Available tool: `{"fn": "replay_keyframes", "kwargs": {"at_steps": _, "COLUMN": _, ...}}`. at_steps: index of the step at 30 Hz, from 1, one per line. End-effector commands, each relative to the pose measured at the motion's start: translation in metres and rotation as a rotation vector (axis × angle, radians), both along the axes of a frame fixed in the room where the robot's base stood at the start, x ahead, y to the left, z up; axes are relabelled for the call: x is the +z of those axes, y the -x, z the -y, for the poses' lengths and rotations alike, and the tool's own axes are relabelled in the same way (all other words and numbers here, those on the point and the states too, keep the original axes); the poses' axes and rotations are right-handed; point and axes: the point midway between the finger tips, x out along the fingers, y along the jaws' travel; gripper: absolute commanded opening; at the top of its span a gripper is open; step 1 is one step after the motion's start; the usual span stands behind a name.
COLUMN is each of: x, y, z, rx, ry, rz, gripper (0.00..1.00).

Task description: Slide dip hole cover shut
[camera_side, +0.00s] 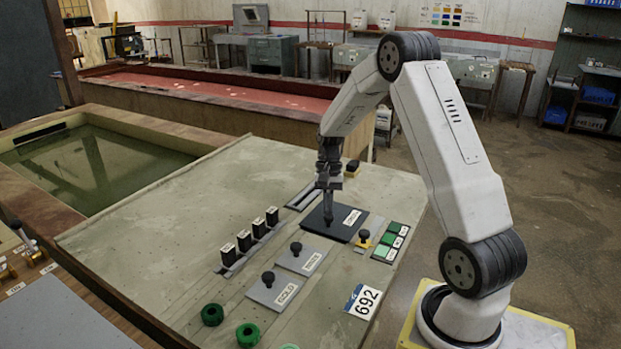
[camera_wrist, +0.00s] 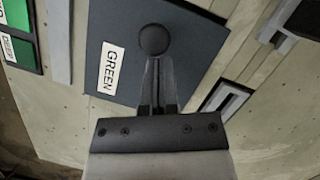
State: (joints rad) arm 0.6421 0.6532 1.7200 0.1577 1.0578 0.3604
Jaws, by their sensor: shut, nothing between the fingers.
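A dark flat cover plate (camera_side: 340,233) with a white label lies on the grey bench top. In the wrist view the dark plate (camera_wrist: 200,40) has a label reading GREEN and a round black knob (camera_wrist: 153,40). My gripper (camera_side: 329,218) points down over this plate and hides the knob in the side view. In the wrist view my gripper (camera_wrist: 156,62) is shut and empty, its fingertips right at the knob's edge. I cannot tell whether they touch it. A slotted pale strip (camera_side: 303,196) lies behind the plate and also shows in the wrist view (camera_wrist: 222,101).
Two grey plates with black knobs (camera_side: 303,261) (camera_side: 276,294) lie nearer the front. A row of black labelled blocks (camera_side: 244,240) stands left of them. Green swatches (camera_side: 391,242) lie to the right, green rings (camera_side: 248,335) at the front. A liquid-filled tank (camera_side: 90,165) is at left.

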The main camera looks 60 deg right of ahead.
Motion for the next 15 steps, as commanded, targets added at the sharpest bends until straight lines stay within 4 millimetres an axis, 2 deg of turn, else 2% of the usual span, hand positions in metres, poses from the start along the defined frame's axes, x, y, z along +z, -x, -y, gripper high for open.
{"fn": "replay_keyframes", "kwargs": {"at_steps": 4, "x": 0.0, "y": 0.001, "z": -0.015, "rx": 0.0, "ry": -0.001, "rz": 0.0, "gripper": 0.0}}
{"fn": "replay_keyframes", "kwargs": {"at_steps": 15, "x": -0.001, "y": 0.002, "z": -0.019, "rx": 0.0, "ry": -0.006, "rz": -0.006, "gripper": 0.0}}
